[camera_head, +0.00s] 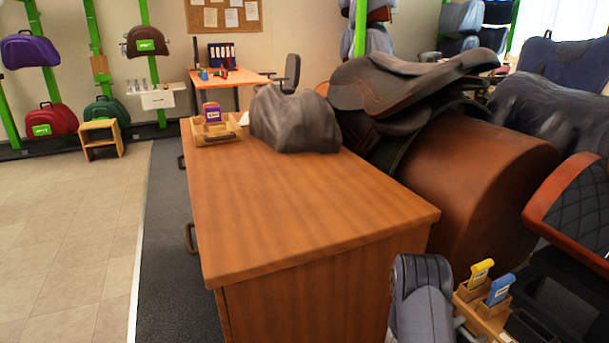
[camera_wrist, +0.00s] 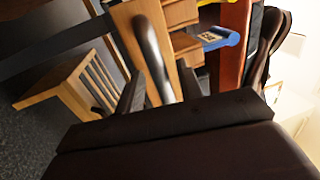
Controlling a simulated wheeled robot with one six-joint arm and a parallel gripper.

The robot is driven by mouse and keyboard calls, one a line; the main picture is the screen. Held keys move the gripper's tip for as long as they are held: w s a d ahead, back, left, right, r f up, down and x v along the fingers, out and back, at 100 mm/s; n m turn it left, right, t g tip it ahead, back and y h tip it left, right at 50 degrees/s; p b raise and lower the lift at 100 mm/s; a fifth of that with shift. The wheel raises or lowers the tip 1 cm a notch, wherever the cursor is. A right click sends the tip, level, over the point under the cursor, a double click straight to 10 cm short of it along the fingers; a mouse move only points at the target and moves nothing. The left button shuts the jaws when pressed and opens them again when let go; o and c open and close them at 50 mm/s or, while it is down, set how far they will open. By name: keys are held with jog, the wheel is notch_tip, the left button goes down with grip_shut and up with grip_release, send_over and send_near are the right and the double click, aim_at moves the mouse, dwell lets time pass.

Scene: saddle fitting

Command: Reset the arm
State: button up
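A grey, rounded part, likely my own arm, rises at the lower right of the head view, beside a wooden holder (camera_head: 484,314). The holder carries a yellow tag (camera_head: 481,271) and a blue tag (camera_head: 499,290). The blue tag also shows in the wrist view (camera_wrist: 222,38), beyond the fingers. My fingers are hidden in the head view.
A brown wooden cabinet (camera_head: 300,215) fills the middle, its near top bare. A grey draped lump (camera_head: 293,118) and a wooden holder with a purple tag (camera_head: 213,113) stand at its far end. A dark saddle (camera_head: 400,85) sits on a brown rack (camera_head: 480,180).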

jog(key=shift+x, duration=1)
